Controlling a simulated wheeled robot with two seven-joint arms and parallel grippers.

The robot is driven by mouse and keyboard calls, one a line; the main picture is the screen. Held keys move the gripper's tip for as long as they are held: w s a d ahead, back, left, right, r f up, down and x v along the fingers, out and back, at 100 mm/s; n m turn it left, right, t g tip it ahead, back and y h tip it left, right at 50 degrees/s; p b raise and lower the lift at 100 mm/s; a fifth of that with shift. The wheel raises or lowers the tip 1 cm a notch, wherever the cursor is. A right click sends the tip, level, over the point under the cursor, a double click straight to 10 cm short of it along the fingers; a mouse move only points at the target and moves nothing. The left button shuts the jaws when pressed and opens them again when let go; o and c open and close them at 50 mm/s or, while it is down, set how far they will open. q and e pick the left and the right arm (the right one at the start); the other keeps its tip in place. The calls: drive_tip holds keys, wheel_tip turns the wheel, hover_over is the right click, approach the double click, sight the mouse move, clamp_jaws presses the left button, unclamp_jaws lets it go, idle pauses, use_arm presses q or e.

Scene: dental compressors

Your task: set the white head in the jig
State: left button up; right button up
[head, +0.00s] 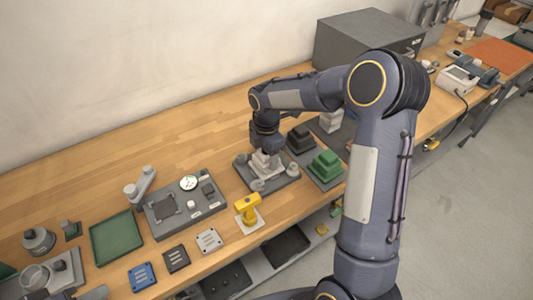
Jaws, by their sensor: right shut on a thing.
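The white head (265,163) is a pale stepped block at the middle of the bench. My right gripper (265,148) points down from above and is shut on it, covering its upper part. The head is over the jig (284,183), a dark grey plate with round light posts around the block. I cannot tell whether the head rests fully on the plate or is slightly above it. My left gripper does not show.
A green stepped block (326,163) and a dark block (300,138) stand right of the jig. A yellow part (247,207) stands in front. Left are a grey gauge plate (187,209) and a green tray (117,238). Bare wood lies behind.

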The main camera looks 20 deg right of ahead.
drive_tip(key=o, duration=1.8)
drive_tip(key=shift+o, duration=0.2)
drive_tip(key=shift+r, duration=0.1)
drive_tip(key=shift+r+p, duration=2.8)
drive_tip(key=shift+r, duration=0.65)
